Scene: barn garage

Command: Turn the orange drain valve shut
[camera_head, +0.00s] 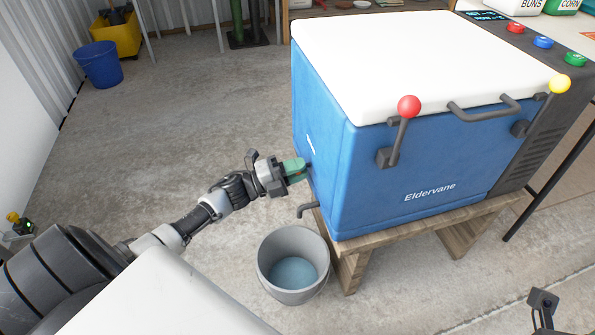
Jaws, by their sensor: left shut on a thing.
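The blue cooler (325,130) has a white lid (390,60) and the name Eldervane on its front. My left gripper (294,169) is at the lower part of the cooler's left side, with green at its tip. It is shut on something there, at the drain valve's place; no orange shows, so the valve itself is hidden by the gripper. A dark bent drain spout (306,210) sticks out just below. A grey bucket (293,264) with bluish water in it stands on the floor beneath the spout. My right gripper (543,300) shows only partly at the bottom right.
The cooler rests on a wooden stand (455,222). A blue bucket (98,65) stands at the back left. The left floor is mostly clear.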

